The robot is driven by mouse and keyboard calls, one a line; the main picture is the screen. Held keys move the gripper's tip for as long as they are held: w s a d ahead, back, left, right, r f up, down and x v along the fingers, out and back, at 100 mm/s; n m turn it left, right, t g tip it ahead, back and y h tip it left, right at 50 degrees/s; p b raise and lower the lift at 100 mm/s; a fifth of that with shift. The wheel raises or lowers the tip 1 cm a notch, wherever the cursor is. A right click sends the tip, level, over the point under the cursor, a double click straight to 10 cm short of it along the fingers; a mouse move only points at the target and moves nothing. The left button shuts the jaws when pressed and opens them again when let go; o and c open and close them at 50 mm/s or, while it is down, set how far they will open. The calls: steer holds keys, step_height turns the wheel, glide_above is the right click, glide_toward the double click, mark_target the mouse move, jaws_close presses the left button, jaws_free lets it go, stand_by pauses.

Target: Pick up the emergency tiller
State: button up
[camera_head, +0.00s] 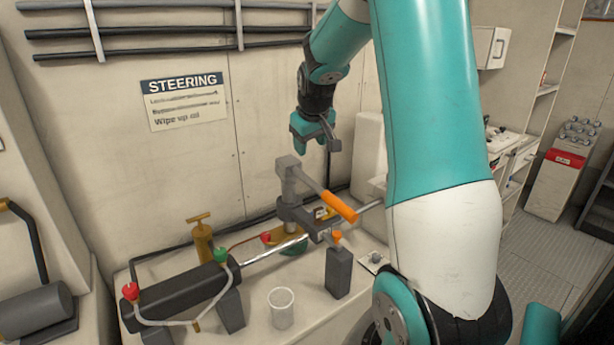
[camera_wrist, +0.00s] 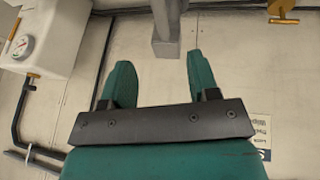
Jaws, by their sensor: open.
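The emergency tiller, a grey bar with an orange grip (camera_head: 340,206), slants down to the right from a grey upright head (camera_head: 288,172) above the steering gear. My gripper (camera_head: 315,138) hangs open and empty above the tiller's head, apart from it in the head view. In the wrist view my two green fingers (camera_wrist: 158,68) are spread wide. A grey square-ended piece (camera_wrist: 166,30), which looks like the tiller's head, shows at the top centre, in line with the gap between the fingertips. The orange grip is not seen in the wrist view.
A chrome ram (camera_head: 275,251) and dark cylinder (camera_head: 183,299) lie along the bench below. A brass pump-like fitting (camera_head: 202,238), a clear cup (camera_head: 281,308) and a dark block (camera_head: 338,272) stand around it. The wall with the STEERING sign (camera_head: 184,100) is close behind.

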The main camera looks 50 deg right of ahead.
mark_target(307, 177)
steer(key=p+x, duration=0.3)
steer(key=x, duration=0.7)
steer(key=shift+w+f, duration=0.15)
steer(key=shift+f, duration=0.15)
steer(key=shift+d+p+x, duration=0.15)
steer(key=shift+p+x, duration=0.55)
steer(key=shift+x, duration=0.65)
steer(key=shift+d+p+x, duration=0.1)
steer(key=shift+p+x, duration=0.55)
steer(key=shift+x, duration=0.65)
steer(key=shift+r, duration=0.1)
jaws_close()
